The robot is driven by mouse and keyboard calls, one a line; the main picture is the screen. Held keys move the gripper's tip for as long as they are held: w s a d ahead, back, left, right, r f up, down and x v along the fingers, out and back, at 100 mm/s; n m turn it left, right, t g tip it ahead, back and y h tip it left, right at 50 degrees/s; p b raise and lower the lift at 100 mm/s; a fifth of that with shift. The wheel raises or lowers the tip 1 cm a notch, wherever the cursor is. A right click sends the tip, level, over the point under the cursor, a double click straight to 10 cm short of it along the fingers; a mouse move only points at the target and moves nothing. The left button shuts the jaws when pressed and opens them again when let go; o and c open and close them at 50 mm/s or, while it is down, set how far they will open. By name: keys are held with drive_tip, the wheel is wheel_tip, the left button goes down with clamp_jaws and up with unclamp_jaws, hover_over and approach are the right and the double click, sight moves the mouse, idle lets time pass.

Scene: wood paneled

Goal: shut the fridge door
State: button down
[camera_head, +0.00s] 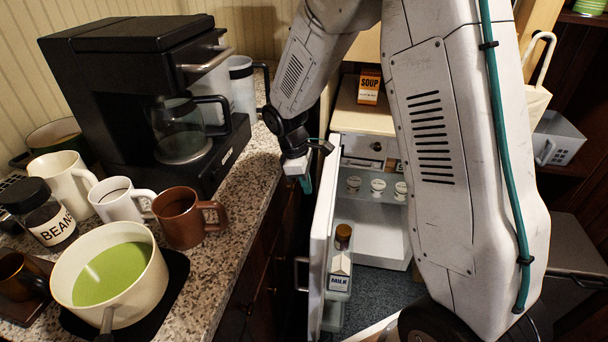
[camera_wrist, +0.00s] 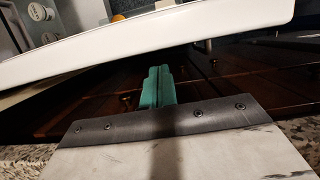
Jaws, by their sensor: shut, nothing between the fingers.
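The white fridge door (camera_head: 320,235) stands open, swung out to the left near the counter. Its inner shelf holds a milk carton (camera_head: 340,270) and a brown-capped bottle (camera_head: 343,235). The fridge (camera_head: 375,225) behind it shows a lit interior with a glass shelf carrying several small round-lidded items. My gripper (camera_head: 306,184) is at the door's outer side, between door and counter. In the wrist view its teal fingers (camera_wrist: 157,87) are together and empty, just under the door's white panel (camera_wrist: 150,38). I cannot tell whether they touch the door. My arm hides part of the fridge.
The granite counter (camera_head: 235,200) at left carries a coffee maker (camera_head: 150,100), a pot of green soup (camera_head: 110,275), a brown mug (camera_head: 183,218), white mugs and a beans jar (camera_head: 47,215). A soup carton (camera_head: 369,87) stands on top of the fridge.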

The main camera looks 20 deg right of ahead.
drive_tip(key=shift+x, duration=2.2)
drive_tip(key=shift+s+d, duration=0.1)
drive_tip(key=shift+s, duration=0.05)
